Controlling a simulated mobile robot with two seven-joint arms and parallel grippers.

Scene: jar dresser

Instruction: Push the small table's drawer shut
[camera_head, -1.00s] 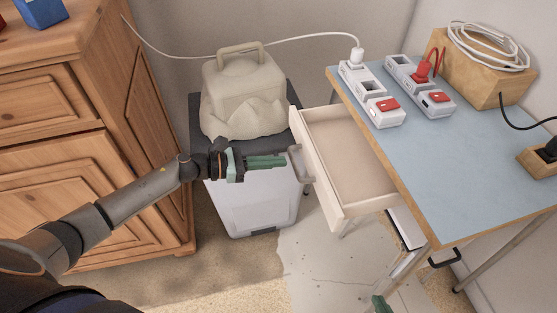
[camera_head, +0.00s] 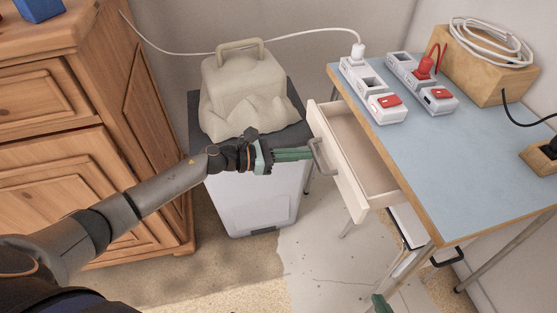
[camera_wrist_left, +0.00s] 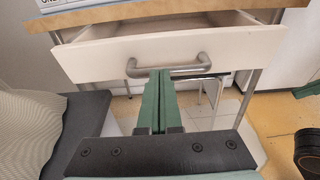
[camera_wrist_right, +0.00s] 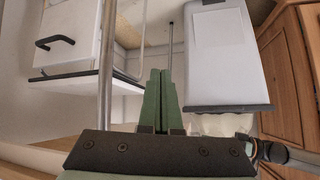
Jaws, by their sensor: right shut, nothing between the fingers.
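The small table (camera_head: 450,160) has a light blue top with a wooden edge. Its cream drawer (camera_head: 340,165) stands partly open on the left side, with a grey bar handle (camera_head: 320,157) on its front. My left gripper (camera_head: 310,154) is shut, with its green fingertips at the handle. In the left wrist view the closed fingers (camera_wrist_left: 160,75) reach the handle (camera_wrist_left: 168,68), in front of the drawer front (camera_wrist_left: 220,55); exact contact is hard to tell. My right gripper (camera_wrist_right: 160,75) is shut and empty, low down; its tip shows at the bottom edge of the head view (camera_head: 380,303).
Power strips (camera_head: 372,92) and a wooden box with coiled cable (camera_head: 485,65) sit on the table. A white bin (camera_head: 255,200) with a dark lid bears a beige object (camera_head: 245,90), left of the drawer. A wooden dresser (camera_head: 70,150) stands at the left.

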